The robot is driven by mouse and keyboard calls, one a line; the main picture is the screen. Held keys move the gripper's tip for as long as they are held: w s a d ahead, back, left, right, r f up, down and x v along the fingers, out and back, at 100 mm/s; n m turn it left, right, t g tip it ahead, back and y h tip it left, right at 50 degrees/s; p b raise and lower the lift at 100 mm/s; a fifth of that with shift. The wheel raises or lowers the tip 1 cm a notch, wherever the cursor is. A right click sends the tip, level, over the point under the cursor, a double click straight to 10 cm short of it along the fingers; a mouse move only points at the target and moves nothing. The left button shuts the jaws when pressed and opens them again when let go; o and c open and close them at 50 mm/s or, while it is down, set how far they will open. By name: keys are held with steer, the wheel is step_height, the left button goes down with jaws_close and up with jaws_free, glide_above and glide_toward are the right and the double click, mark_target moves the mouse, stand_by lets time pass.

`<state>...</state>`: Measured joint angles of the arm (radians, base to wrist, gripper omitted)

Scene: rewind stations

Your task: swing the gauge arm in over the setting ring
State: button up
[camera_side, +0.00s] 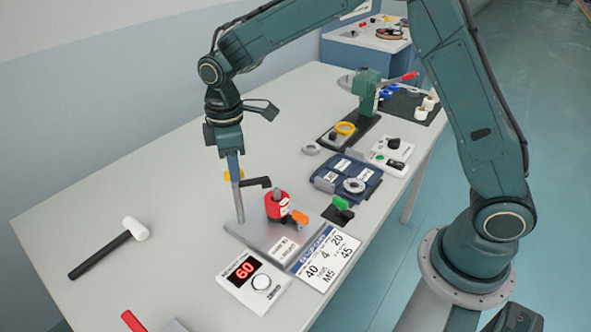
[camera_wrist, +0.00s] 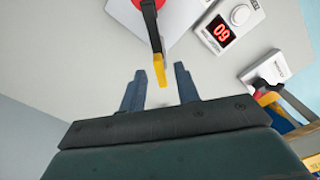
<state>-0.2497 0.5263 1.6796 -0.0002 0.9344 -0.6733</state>
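The gauge arm (camera_side: 256,182) is a black bar with a yellow end, on a grey post (camera_side: 239,205) on a grey base plate. Its black bar (camera_wrist: 152,25) and yellow end (camera_wrist: 160,72) also show in the wrist view. My gripper (camera_side: 233,177) points down at the yellow end, partly hiding it in the side view. In the wrist view my gripper (camera_wrist: 159,88) is open, with gaps on both sides of the yellow end. A red fixture (camera_side: 274,207) with an orange lever stands on the plate. I cannot tell which ring is the setting ring.
A 60 display box (camera_side: 252,280) and a printed card (camera_side: 326,257) lie in front of the plate. A blue tray (camera_side: 325,183) with a grey ring (camera_side: 354,186) stands to the right. Another grey ring (camera_side: 310,149) lies behind.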

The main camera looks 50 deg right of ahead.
step_height(320, 180, up, 13)
steer(key=shift+r, duration=0.15)
stand_by(0.4)
steer(key=s+d+r+m+t, duration=0.1)
steer(key=s+d+r+m, duration=0.2)
steer(key=s, duration=0.4)
steer(key=s+d+r+m+t, duration=0.2)
steer(key=s+d+r, duration=0.15)
steer(key=s, duration=0.25)
steer(key=s+d+f+m+t, duration=0.1)
steer(key=s+d+f+m, duration=0.1)
steer(key=s, duration=0.5)
steer(key=s+d+f+m+t, duration=0.1)
steer(key=s+d+f+m, duration=0.2)
steer(key=s, duration=0.5)
steer(key=shift+s+d+f+m+t, duration=0.15)
steer(key=shift+s+f+m+t, duration=0.05)
steer(key=shift+s+m+t, duration=0.1)
